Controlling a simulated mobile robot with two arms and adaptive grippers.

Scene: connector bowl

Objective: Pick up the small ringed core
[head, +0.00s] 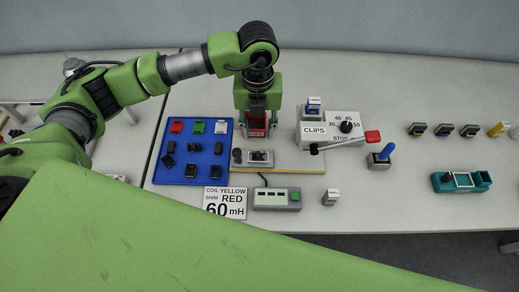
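A blue mat (214,178) carries several small black parts, among them a dark core-like part (168,160) at its left. They are too small in the head view for me to tell which one, if any, is the small ringed core. My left arm reaches in from the left and bends down, with the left gripper (258,104) around the green and red upright area above the fixture board. Its fingers blend with what is behind and below, so I cannot tell whether they hold anything. My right gripper is out of view.
A fixture board (291,165) with a clips dial box (345,128) and red-ended lever (372,137) stands right of the mat. A sign (224,203) and grey button box (277,198) lie in front.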

